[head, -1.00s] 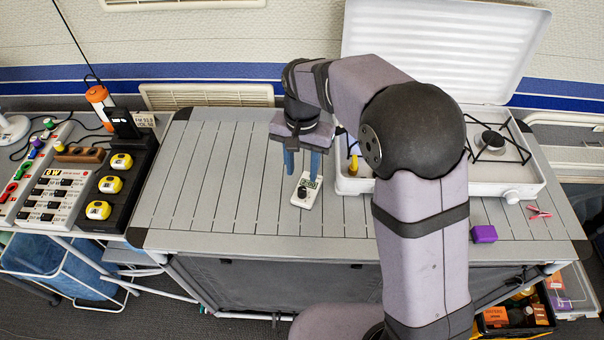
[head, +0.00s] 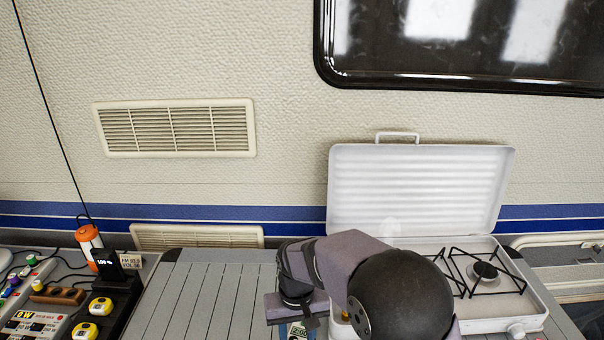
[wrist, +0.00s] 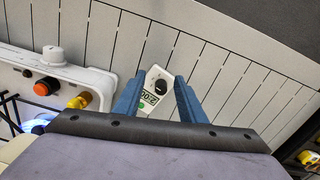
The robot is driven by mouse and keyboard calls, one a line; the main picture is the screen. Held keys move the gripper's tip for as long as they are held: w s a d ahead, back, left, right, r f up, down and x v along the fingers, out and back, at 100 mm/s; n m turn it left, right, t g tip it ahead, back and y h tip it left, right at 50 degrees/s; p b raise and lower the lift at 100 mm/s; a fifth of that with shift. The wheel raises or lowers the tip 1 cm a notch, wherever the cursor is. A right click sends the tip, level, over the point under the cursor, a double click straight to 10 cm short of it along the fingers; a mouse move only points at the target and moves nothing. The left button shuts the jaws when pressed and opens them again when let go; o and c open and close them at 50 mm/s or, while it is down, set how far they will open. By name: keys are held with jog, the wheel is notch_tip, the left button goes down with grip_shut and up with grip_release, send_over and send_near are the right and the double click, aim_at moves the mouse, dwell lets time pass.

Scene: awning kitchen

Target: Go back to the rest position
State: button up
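My gripper (wrist: 160,84) shows in the wrist view with its two blue fingers apart. A small white timer (wrist: 157,75) with a black knob and a greenish display lies on the slatted table beyond and between the fingertips, and I see no finger closed on it. In the head view, my gripper's fingers are mostly cut off at the bottom edge. The timer (head: 298,330) shows only in part there, with its display reading about 2:00.
A white camping stove (head: 485,315) with its lid (head: 415,190) raised stands right of my arm. A device panel (head: 45,320) with yellow buttons is at the left. The slatted table (head: 205,300) is clear between them. A wall with a window (head: 460,45) rises behind.

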jog(key=shift+n+g, duration=0.4)
jog(key=shift+n, duration=0.4)
jog(key=s+d, duration=0.1)
jog(key=s, duration=0.1)
jog(key=s+d+f, duration=0.1)
jog(key=s, duration=0.1)
jog(key=s+d+f, duration=0.1)
jog(key=s, duration=0.1)
jog(key=shift+s+d+f, duration=0.15)
jog(key=shift+d, duration=0.05)
jog(key=s+d+r+m, duration=0.1)
jog(key=s+d+m, duration=0.1)
jog(key=s+d, duration=0.8)
jog(key=d+r+m, duration=0.1)
jog(key=d+r+t, duration=0.1)
jog(key=r, duration=0.1)
jog(key=shift+w+d+m, duration=0.3)
jog(key=shift+w+m, duration=0.05)
jog(key=shift+m, duration=0.05)
